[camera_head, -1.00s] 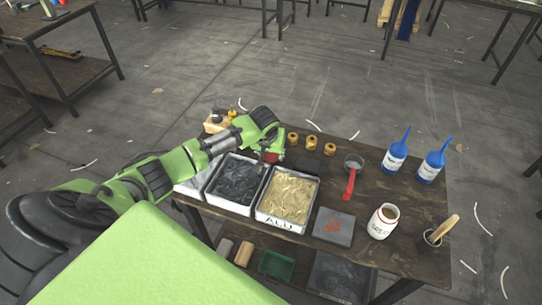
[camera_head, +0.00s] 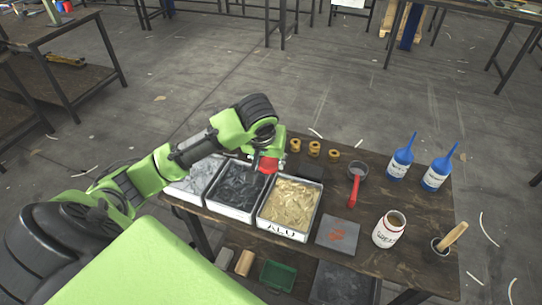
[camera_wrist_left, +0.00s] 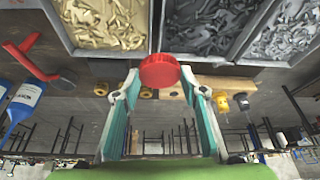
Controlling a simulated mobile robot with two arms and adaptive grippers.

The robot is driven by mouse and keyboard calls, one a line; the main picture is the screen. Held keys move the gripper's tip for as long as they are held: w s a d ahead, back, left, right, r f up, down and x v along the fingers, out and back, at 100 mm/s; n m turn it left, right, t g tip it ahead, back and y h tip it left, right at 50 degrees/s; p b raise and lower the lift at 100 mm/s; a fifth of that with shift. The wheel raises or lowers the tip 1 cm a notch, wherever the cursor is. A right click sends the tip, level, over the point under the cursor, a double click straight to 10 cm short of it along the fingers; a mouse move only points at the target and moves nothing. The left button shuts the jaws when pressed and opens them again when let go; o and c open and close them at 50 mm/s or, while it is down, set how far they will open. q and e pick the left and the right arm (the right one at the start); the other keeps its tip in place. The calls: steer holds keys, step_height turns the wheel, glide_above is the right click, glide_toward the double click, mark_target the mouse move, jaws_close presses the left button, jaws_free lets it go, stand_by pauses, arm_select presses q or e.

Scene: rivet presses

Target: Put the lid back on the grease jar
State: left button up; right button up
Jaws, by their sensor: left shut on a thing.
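The red lid (camera_head: 268,165) is held in my left gripper (camera_head: 266,154), above the back edge of the trays. It also shows in the left wrist view (camera_wrist_left: 160,71), between the two fingertips of the left gripper (camera_wrist_left: 160,88). My right gripper is not in view.
Trays of scrap (camera_head: 289,232) stand left of a grey plate (camera_head: 338,235). A red-handled ladle (camera_head: 354,188), two blue bottles (camera_head: 399,164) and a brush pot (camera_head: 440,246) surround the jar. Brass rings (camera_head: 314,149) sit at the back. Bare table lies between ladle and jar.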

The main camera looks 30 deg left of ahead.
mark_target(268, 171)
arm_select(q)
steer(key=shift+s+d+r, duration=0.3)
steer(key=shift+s, duration=0.25)
steer(key=shift+s+d+r, duration=0.25)
steer(key=shift+s+d, duration=0.05)
steer(key=shift+s, duration=0.3)
steer(key=shift+s+d+r, duration=0.3)
steer(key=shift+s, duration=0.25)
